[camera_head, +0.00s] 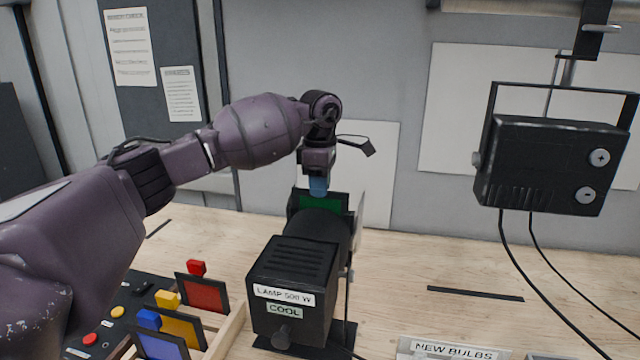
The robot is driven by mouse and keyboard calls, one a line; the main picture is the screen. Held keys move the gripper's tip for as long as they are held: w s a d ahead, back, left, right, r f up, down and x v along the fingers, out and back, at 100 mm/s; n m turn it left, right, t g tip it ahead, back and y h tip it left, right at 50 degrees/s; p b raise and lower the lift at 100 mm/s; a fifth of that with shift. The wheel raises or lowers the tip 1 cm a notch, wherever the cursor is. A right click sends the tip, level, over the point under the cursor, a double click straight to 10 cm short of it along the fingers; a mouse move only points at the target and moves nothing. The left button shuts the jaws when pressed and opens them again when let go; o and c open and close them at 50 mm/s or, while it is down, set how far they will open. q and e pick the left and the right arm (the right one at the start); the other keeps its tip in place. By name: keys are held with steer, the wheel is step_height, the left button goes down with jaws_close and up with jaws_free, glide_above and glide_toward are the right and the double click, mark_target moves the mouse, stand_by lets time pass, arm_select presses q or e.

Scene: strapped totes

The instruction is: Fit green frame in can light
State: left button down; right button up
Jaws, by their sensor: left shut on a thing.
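The can light (292,290) is a black lamp on the bench, with labels reading "LAMP 500 W" and "COOL" on its back. The green frame (322,203) is a dark-edged frame with a green sheet, upright at the lamp's far front end. My left gripper (318,186) points down from above and is shut at the frame's top edge, with a blue-grey piece showing at its tips. The lamp body hides the frame's lower part, so I cannot tell how deep it sits in the lamp's holder. My right gripper is out of view.
Red (204,293), yellow (181,326) and blue (160,344) frames stand in a wooden rack (226,330) at lower left, beside a button panel (104,318). A black lamp (548,165) hangs at right with trailing cables. A "NEW BULBS" box (455,350) is at the front edge.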

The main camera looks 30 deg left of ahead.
arm_select(q)
steer(key=shift+f+b, duration=0.65)
steer(key=shift+f, duration=0.8)
steer(key=c, duration=1)
jaws_free()
step_height(320, 180, up, 11)
steer(key=shift+f+b, duration=0.1)
steer(key=shift+b, duration=0.35)
